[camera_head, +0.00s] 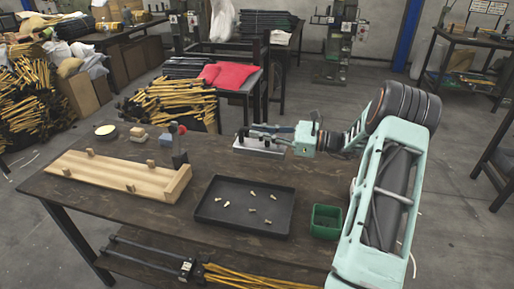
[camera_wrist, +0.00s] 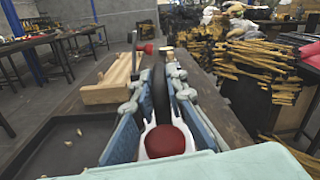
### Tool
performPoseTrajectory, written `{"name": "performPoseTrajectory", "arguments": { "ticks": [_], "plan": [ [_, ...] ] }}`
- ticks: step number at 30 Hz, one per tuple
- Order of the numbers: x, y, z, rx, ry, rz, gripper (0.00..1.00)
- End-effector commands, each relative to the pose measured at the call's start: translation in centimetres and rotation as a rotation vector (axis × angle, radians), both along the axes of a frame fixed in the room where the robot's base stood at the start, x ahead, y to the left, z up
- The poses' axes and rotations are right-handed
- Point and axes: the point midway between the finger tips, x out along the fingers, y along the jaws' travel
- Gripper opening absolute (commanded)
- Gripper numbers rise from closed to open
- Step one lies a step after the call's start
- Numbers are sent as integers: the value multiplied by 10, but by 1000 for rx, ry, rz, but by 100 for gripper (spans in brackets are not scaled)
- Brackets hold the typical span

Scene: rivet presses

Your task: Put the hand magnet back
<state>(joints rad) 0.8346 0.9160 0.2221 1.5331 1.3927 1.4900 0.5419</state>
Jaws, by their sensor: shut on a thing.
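My gripper (camera_head: 248,133) is low over the back right part of the workbench, just above or at a pale grey plate (camera_head: 244,149). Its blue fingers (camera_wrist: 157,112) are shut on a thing. A round red piece (camera_wrist: 167,140) shows between the fingers, close to the wrist camera, with a white surround. It looks like part of the hand magnet. The fingers hide much of the held thing, and I cannot tell whether it touches the plate.
A wooden fixture (camera_head: 115,175) and a small press with a red knob (camera_head: 182,129) stand to the left. A black tray (camera_head: 205,215) of small rivets and a green bin (camera_head: 326,222) stand in front. Red cloth (camera_head: 232,75) lies behind. Bare bench lies between the tray and plate.

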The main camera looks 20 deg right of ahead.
Motion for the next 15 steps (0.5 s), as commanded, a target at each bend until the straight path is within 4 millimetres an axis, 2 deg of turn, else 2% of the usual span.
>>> {"name": "performPoseTrajectory", "arguments": {
  "ticks": [4, 11, 15],
  "plan": [
    [16, 0, -17, 0, -6, 1, 0],
    [25, -1, -28, 0, -5, 1, 0],
    [29, -1, -47, 1, -2, 0, 0]
  ]
}}
